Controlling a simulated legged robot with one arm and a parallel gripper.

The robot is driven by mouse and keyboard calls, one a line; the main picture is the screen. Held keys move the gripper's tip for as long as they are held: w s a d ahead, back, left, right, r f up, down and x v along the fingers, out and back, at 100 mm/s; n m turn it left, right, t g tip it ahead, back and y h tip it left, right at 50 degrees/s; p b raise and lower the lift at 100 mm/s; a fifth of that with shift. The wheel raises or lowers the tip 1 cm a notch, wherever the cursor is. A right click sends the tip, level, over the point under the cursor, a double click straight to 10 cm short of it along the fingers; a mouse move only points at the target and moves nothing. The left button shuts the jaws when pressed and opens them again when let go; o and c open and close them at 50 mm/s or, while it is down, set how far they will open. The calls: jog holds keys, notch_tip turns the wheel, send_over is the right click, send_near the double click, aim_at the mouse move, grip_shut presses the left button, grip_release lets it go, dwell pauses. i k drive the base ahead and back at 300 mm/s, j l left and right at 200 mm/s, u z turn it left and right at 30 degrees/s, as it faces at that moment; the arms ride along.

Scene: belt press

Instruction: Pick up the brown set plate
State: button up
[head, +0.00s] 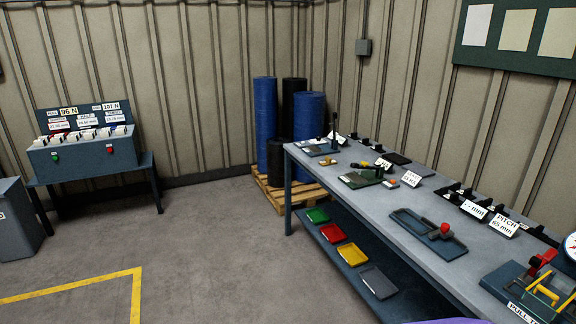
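I cannot make out a brown set plate for certain in the head view. A row of white upright pieces with small coloured marks (84,136) stands in the top of a blue-grey machine (70,157) at the left, too small to tell apart. A flat dark plate (397,158) lies towards the back of the long workbench (375,210) at the right; its colour looks nearly black. My gripper is not in view.
The bench carries a clamp fixture (430,232), a green plate with a tool (362,179), label stands (505,226) and a press (535,285). Coloured trays (331,233) lie on its lower shelf. Rolls (265,125) stand on a pallet (282,194). The middle floor is clear.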

aim_at(329, 161)
jog(key=i+z, duration=0.15)
jog(key=i, duration=0.5)
jog(key=i+j+z, duration=0.15)
jog(key=i, duration=0.5)
jog(key=i+j, duration=0.1)
jog(key=i, duration=0.65)
jog(key=i+j+z, duration=0.1)
jog(key=i, duration=0.6)
jog(key=i+j, duration=0.15)
jog(key=i, duration=0.6)
